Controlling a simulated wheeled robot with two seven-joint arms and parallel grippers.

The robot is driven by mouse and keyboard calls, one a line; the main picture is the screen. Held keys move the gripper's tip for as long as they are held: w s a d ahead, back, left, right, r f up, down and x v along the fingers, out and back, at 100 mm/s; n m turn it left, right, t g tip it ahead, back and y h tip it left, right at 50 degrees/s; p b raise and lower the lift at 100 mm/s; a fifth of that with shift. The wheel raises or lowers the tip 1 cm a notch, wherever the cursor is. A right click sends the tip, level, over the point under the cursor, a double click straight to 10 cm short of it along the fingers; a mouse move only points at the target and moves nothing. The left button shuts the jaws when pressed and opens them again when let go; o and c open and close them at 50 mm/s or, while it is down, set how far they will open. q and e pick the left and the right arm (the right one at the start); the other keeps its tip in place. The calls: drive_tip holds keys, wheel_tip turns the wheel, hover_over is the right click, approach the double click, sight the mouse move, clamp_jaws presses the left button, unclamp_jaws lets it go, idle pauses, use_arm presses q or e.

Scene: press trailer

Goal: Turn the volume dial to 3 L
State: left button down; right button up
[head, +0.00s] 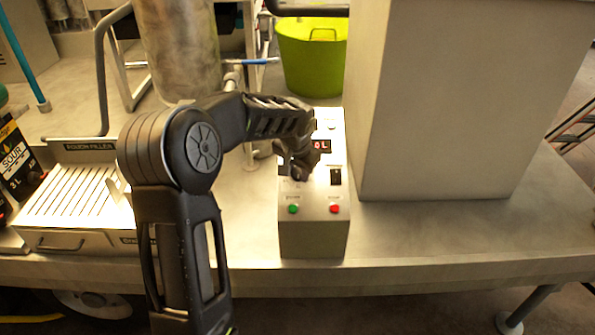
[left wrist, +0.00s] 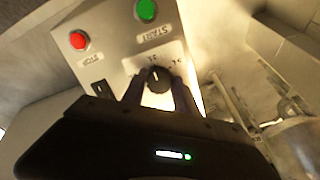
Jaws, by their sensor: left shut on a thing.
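The volume dial (left wrist: 158,82) is a black knob with a white pointer line on a grey control box (head: 314,226). In the left wrist view it sits between the two fingers of my left gripper (left wrist: 157,98), which is shut on it. Printed marks stand beside the knob, too blurred to read surely. In the head view my left gripper (head: 297,165) covers the dial. A red-lit display (head: 322,146), partly hidden, shows an "L" and a digit that looks like 0. My right gripper is in neither view.
The box has a green START button (head: 293,209), a red STOP button (head: 334,209) and a black switch (head: 335,176). A tall grey cabinet (head: 440,110) stands close on the right. A slatted filler tray (head: 75,195) is on the left, a lime-green tub (head: 312,60) behind.

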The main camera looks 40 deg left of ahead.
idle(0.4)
use_arm(q)
drive_tip(key=c, duration=0.9)
unclamp_jaws()
drive_tip(key=shift+c, duration=0.2)
drive_tip(key=b+v, duration=0.1)
drive_tip(key=v, duration=0.7)
drive_tip(key=shift+f, duration=0.15)
